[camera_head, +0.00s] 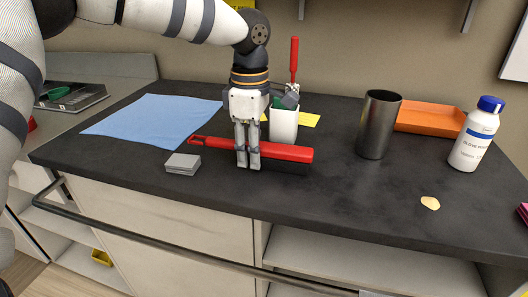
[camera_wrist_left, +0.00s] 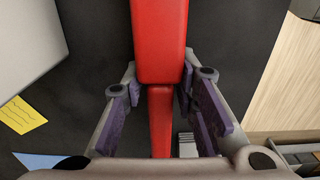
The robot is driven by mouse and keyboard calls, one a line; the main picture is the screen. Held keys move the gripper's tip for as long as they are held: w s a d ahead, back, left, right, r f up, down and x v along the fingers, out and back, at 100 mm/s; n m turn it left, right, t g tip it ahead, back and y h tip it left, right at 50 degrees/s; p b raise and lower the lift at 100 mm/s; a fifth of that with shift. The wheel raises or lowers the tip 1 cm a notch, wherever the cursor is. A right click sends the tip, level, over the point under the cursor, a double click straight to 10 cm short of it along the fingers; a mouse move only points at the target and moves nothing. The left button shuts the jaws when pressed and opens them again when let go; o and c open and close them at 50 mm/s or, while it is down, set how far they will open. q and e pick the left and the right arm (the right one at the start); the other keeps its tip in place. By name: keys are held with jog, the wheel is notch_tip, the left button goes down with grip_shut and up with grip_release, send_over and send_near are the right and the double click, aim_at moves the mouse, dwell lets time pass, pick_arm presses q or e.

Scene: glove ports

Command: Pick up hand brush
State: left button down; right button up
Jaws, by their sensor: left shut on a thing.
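The hand brush (camera_head: 288,153) is red with dark bristles under its right part. In the left wrist view the red brush (camera_wrist_left: 160,40) runs down between the two purple-padded fingers (camera_wrist_left: 162,100). No gap between brush and worktop can be made out. My right gripper is not in view.
A metal cylinder (camera_head: 378,125), an orange tray (camera_head: 430,118) and a white bottle (camera_head: 474,138) stand right. A blue cloth (camera_head: 155,120) lies left. The front right is mostly clear.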

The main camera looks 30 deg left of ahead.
pick_arm(q)
notch_tip(320, 180, up, 3)
jog(key=shift+w+r, duration=0.1)
jog(key=s+d+r+p, duration=0.1)
jog(key=s+d+r, duration=0.8)
jog(key=s, duration=0.2)
jog(key=shift+r, duration=0.4)
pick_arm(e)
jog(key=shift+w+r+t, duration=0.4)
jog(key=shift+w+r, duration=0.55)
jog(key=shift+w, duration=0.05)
